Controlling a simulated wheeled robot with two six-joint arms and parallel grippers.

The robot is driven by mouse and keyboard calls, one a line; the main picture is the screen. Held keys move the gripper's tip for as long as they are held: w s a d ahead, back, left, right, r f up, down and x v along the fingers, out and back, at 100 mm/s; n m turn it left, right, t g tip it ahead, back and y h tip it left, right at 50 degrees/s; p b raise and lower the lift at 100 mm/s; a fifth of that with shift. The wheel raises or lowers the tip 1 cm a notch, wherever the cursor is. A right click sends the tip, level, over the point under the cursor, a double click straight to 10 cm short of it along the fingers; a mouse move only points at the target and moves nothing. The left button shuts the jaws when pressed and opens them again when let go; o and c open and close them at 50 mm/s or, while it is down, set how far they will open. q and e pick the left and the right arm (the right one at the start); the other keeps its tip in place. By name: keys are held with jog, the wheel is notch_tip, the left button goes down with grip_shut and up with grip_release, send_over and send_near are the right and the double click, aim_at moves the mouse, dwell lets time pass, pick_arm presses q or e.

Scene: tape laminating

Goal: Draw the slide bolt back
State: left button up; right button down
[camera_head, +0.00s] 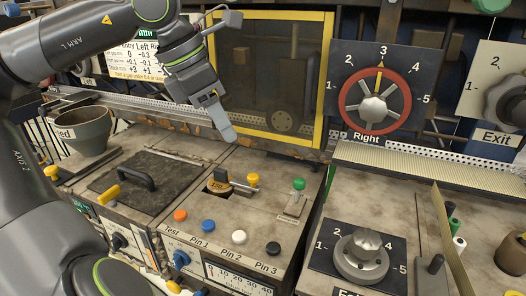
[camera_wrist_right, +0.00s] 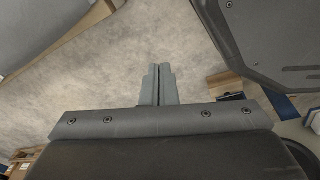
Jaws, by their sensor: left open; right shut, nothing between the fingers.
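The slide bolt cannot be picked out with certainty. My left gripper (camera_head: 224,129) is above and behind the knobbed bar, fingers pointing down, in front of the yellow-framed window. It is open, empty and apart from the bar. My right gripper is not in the head view. In the right wrist view, my right gripper (camera_wrist_right: 158,72) is shut and empty above a pale floor.
A black hatch with a handle (camera_head: 139,178) and a grey-green pot (camera_head: 84,130) are at the left. Coloured buttons line the bench front. The red-ringed Right dial (camera_head: 374,104), another dial (camera_head: 362,256) and an upright yellowish plate (camera_head: 449,240) are at the right.

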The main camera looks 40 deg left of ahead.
pick_arm(q)
jog(key=p, duration=0.6)
send_over(252, 176)
jog(key=s, duration=0.2)
jog(key=f, duration=0.7)
jog(key=shift+w+a+f, duration=0.15)
jog(key=shift+a+f, duration=0.2)
jog(key=shift+a, duration=0.05)
jog(key=shift+w+f, duration=0.15)
jog(key=shift+f, duration=0.3)
jog(key=shift+x, duration=1.15)
pick_arm(e)
notch_tip(252, 176, up, 6)
jog(key=s, duration=0.1)
jog(key=shift+s, duration=0.15)
jog(key=shift+d, duration=0.1)
pick_arm(q)
jog(key=shift+c, duration=0.4)
pick_arm(e)
jog(key=shift+d, duration=0.1)
pick_arm(q)
grip_shut()
pick_arm(e)
jog(key=shift+s+d, duration=0.1)
jog(key=shift+d, duration=0.05)
